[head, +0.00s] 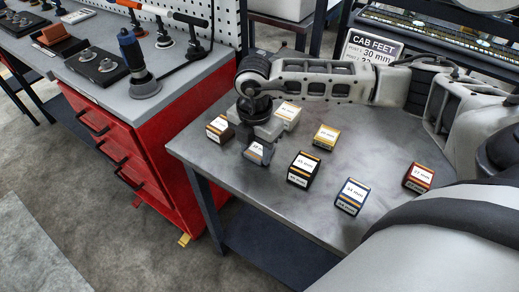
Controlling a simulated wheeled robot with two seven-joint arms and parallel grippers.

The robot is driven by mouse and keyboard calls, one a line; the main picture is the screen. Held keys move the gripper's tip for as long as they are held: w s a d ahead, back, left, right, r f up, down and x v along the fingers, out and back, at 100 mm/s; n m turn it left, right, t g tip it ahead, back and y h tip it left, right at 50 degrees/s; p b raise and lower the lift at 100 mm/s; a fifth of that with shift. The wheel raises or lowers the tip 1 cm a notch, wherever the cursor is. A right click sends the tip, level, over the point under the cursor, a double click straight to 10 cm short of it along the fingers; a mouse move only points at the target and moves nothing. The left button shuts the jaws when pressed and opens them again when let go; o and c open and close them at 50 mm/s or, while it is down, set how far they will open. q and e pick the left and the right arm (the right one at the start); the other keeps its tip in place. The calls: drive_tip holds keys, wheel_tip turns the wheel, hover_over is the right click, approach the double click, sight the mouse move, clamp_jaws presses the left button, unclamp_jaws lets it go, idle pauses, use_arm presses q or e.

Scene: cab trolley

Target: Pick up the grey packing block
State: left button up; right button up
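Several small labelled blocks stand on a grey table (205,150). A dark grey-looking block (257,152) sits right below my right gripper (262,137), which partly covers it. A pale, light grey block (289,112) stands just behind the gripper. I cannot tell for sure which of these two is the grey packing block. My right gripper points down, and its fingertips are too hidden to tell whether they are open or touch the dark grey block. My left gripper is not in view.
A brown block (219,129) is left of the gripper. Yellow (326,136), black (303,170), blue (352,197) and red (418,178) blocks stand to the right. A "CAB FEET" sign (371,47) is behind. A red drawer cabinet (150,150) with tools adjoins the left.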

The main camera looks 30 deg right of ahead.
drive_tip(key=shift+c, duration=0.8)
drive_tip(key=shift+r, duration=0.15)
